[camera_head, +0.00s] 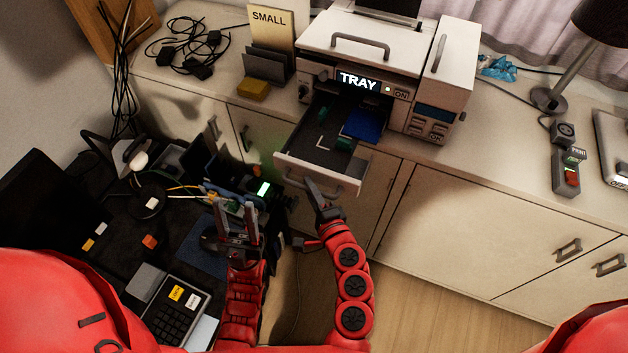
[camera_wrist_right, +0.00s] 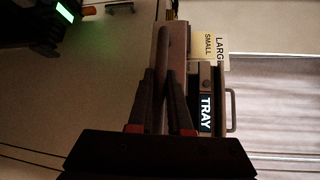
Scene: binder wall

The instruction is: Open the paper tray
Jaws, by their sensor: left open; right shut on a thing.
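The printer (camera_head: 385,60) stands on the cabinet top, its display reading "TRAY". Its paper tray (camera_head: 284,158) is pulled out toward me, past the cabinet's front edge, with a dark inside and a blue piece (camera_head: 364,124) in it. My right gripper (camera_head: 318,190) is shut on the tray's front handle (camera_head: 345,190). In the right wrist view, the fingers (camera_wrist_right: 162,100) close around the upright-looking handle bar (camera_wrist_right: 163,45). My left gripper (camera_head: 236,222) is open and empty, left of the tray, over the dark desk.
A dark desk (camera_head: 90,205) with cables, a keypad (camera_head: 175,308) and a lit green device (camera_head: 263,188) lies at left. A SMALL paper holder (camera_head: 268,65) stands left of the printer. A lamp (camera_head: 550,98) and a red-switch box (camera_head: 567,172) are at right. Floor (camera_head: 440,300) is clear.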

